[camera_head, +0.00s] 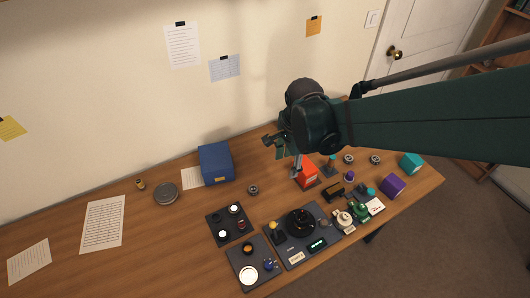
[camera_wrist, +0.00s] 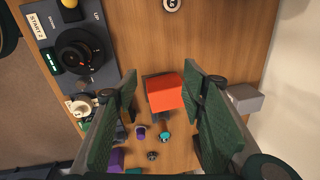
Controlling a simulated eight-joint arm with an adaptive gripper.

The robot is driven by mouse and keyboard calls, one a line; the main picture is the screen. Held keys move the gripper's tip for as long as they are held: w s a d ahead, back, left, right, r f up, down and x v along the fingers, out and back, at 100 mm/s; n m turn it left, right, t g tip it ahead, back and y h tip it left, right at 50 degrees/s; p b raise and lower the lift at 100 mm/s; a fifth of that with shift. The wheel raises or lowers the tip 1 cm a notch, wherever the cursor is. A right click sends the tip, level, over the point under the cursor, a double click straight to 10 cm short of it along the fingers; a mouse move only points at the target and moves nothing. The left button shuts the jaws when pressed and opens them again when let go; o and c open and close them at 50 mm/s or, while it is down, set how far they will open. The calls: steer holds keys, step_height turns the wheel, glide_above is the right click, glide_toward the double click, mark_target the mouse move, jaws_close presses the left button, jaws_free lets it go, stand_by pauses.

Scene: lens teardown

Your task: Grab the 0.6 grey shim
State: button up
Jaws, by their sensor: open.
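My gripper (camera_head: 288,160) is open and empty. In the wrist view its two green fingers (camera_wrist: 160,78) stand wide apart, with an orange-red box (camera_wrist: 165,93) showing between them and below. This box (camera_head: 304,171) also stands close under the gripper in the head view. I cannot tell which thing is the 0.6 grey shim. A small grey round piece (camera_head: 253,189) lies on open table left of the red box; a round piece with a pale marked top (camera_wrist: 171,4) is at the top edge of the wrist view. Two more grey round pieces (camera_head: 348,158) (camera_head: 375,159) lie to the right. No sizes are readable.
A dark panel with a black dial (camera_head: 301,222), trays of small parts (camera_head: 231,238), and white and green knobbed pieces (camera_head: 360,211) crowd the front edge. A blue box (camera_head: 216,163) stands behind, near the wall. The left of the table (camera_head: 160,230) is mostly clear.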

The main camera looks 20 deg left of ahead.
mark_target(255, 189)
steer(key=s+a+f+m, duration=0.1)
steer(key=a+f, duration=0.1)
steer(key=a, duration=0.2)
steer(key=a+f+m+g+p, duration=0.1)
steer(key=a+f, duration=0.2)
steer(key=s+a+f+m+p, duration=0.1)
steer(key=a+f, duration=0.2)
steer(key=a, duration=0.1)
steer(key=shift+s+a+g+h, duration=0.3)
steer(key=shift+a+h, duration=0.05)
steer(key=shift+h, duration=0.05)
steer(key=shift+f, duration=1.25)
steer(key=shift+f+b, duration=0.15)
steer(key=shift+b, duration=0.15)
steer(key=shift+d+f+b, duration=0.15)
steer(key=shift+f+b, duration=0.3)
steer(key=shift+f, duration=2)
steer(key=c, duration=1)
